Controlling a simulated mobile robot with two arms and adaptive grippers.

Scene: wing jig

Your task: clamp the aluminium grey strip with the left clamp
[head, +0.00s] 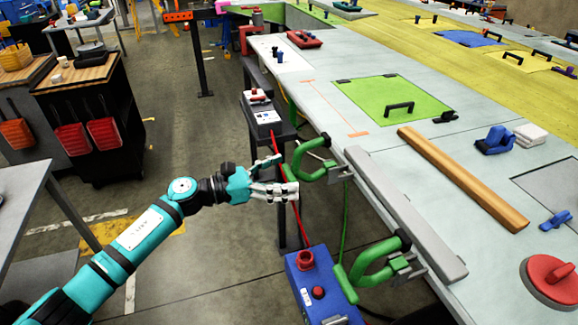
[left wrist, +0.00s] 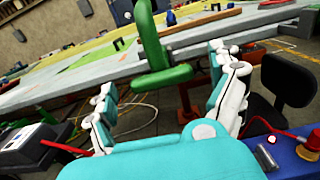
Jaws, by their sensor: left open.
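The aluminium grey strip (head: 405,215) lies along the near edge of the worktable. The left clamp (head: 311,165), a green C-shape, sits at the strip's far end on the table edge. Whether its jaw presses on the strip I cannot tell. My left gripper (head: 283,176) is open and empty, just left of this clamp, with its fingers pointing towards it. In the left wrist view a green clamp (left wrist: 158,50) stands ahead between the spread fingers, and I see no finger touching it. A second green clamp (head: 375,265) sits at the strip's near end. My right gripper is out of view.
A blue box with red knobs (head: 318,285) stands below the near clamp. A grey device (head: 262,112) sits on a stand beyond my gripper, with a red cable hanging nearby. A wooden bar (head: 460,178) and a green panel (head: 385,105) lie on the table.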

